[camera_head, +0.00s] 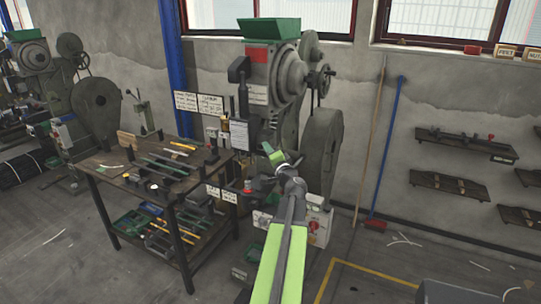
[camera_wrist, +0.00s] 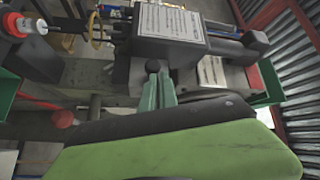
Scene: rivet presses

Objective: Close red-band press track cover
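The red-band press (camera_head: 290,85) stands against the back wall, with a red band (camera_head: 257,55) below its green hopper. My gripper (camera_head: 275,155) is raised in front of the press's middle. In the wrist view, the green fingertips (camera_wrist: 157,92) sit close together, just below a small dark round knob (camera_wrist: 153,66). Whether they touch or hold the knob is unclear. A dark box with a printed placard (camera_wrist: 172,22) lies just beyond the knob. I cannot tell for sure which part is the track cover, or its position.
A workbench (camera_head: 112,172) with tools stands left of the press, with trays on its lower shelf. A blue-handled broom (camera_head: 385,150) leans on the wall at right. Wall shelves (camera_head: 450,184) hang farther right. Open floor lies right of the press.

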